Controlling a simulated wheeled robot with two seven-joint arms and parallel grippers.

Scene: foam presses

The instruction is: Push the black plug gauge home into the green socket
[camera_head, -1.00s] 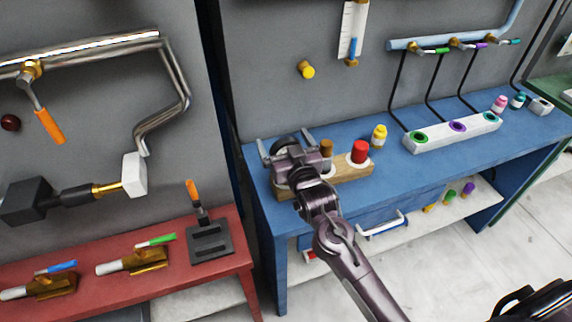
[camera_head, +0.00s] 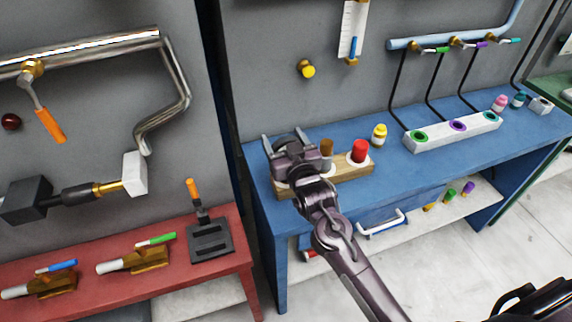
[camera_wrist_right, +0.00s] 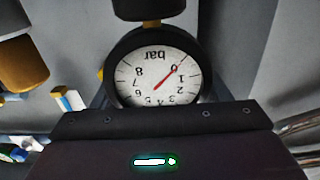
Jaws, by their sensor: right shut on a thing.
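The black plug gauge (camera_wrist_right: 155,80) fills the middle of the right wrist view. It has a round black-rimmed dial marked "bar", upside down there, a brass neck and a black cylinder at the top edge. My right gripper (camera_head: 287,142) is shut on it, above the left end of the wooden block; in the head view it mostly hides the gauge. The green socket (camera_head: 418,137) is the leftmost ringed hole in the white block (camera_head: 450,139), well to the right of the gripper. My left gripper is not in view.
The wooden block (camera_head: 345,176) holds a brown plug (camera_head: 326,149) and a red plug (camera_head: 360,151). A yellow bottle (camera_head: 379,134) stands between it and the white block. Black rods (camera_head: 434,78) hang behind the white block. The front of the blue bench (camera_head: 420,180) is clear.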

